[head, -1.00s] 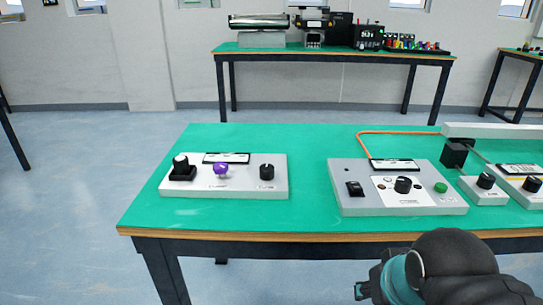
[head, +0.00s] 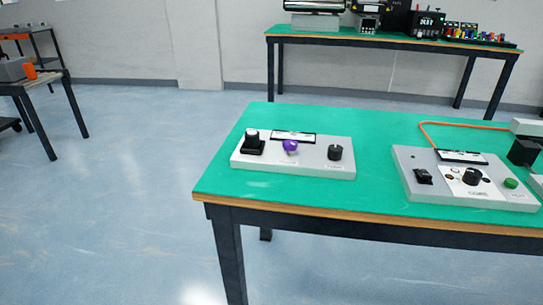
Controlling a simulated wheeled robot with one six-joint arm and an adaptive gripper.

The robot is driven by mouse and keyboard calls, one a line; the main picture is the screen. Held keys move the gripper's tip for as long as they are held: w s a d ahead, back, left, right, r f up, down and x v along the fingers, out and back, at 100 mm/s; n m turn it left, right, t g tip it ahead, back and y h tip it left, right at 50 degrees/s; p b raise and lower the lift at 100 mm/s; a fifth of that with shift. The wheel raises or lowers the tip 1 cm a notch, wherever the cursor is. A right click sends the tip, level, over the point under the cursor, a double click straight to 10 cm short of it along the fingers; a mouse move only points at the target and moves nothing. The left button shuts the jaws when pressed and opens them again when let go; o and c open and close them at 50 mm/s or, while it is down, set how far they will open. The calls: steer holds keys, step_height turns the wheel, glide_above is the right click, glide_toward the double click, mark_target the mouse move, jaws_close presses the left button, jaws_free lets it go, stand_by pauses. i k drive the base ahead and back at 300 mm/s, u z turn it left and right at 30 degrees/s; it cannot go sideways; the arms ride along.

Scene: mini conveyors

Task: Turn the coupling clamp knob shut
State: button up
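A pale control box (head: 293,156) lies on the green-topped table, near its left end. The small labels are too blurred to read, so I cannot tell which knob is the coupling clamp knob. A second grey box (head: 403,163) to the right carries a black rocker switch (head: 423,176), a black dial (head: 472,177) and a green button (head: 511,183). My gripper is not in view.
The green table (head: 225,180) has a wooden front edge and dark legs. An orange cable (head: 424,130) runs behind the second box. A back table (head: 410,41) holds machines. A side table (head: 46,80) stands at far left. The floor at left is clear.

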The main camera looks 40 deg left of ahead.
mark_target(290, 145)
steer(key=k, duration=0.45)
steer(key=u, duration=0.75)
